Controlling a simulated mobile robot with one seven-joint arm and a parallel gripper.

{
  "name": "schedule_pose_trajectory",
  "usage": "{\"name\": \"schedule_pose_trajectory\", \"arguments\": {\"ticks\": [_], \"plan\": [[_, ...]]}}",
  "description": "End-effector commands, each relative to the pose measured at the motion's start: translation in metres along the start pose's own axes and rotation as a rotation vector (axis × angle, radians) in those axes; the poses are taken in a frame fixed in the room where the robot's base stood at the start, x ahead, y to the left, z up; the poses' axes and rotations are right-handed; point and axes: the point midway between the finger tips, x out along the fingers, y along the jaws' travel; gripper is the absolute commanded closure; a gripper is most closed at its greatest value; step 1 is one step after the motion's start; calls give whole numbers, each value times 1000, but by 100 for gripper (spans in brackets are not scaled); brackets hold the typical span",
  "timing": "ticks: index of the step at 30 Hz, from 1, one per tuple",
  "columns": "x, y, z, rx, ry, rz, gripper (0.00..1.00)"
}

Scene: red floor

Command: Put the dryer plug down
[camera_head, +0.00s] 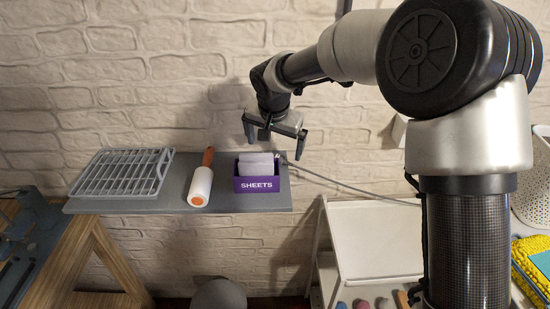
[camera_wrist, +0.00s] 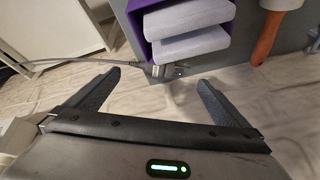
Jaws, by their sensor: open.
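The dryer plug (camera_wrist: 163,71) is a small grey plug on a grey cable (camera_wrist: 85,59). In the wrist view it lies at the edge of the grey shelf, close beside the purple box. In the head view the plug (camera_head: 283,157) is tiny at the shelf's right end, and its cable (camera_head: 340,184) runs off to the right. My gripper (camera_head: 275,143) is open above the right end of the shelf. In the wrist view my gripper (camera_wrist: 160,78) has its fingers spread wide with the plug apart from both, just beyond the gap between the tips.
The wall shelf (camera_head: 130,204) holds a grey rack (camera_head: 122,172), a lint roller (camera_head: 200,187) and a purple box of sheets (camera_head: 257,184). A white cart (camera_head: 375,235) stands at lower right. A wooden-legged table (camera_head: 80,265) is at lower left.

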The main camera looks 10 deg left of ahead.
Motion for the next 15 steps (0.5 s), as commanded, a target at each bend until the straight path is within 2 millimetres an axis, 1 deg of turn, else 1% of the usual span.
{"name": "schedule_pose_trajectory", "arguments": {"ticks": [5,9,12,15], "plan": [[14,3,0,0,-2,1,0],[35,8,1,0,-3,1,0],[48,6,1,0,-1,-1,0],[53,6,0,-1,1,-1,0]]}}
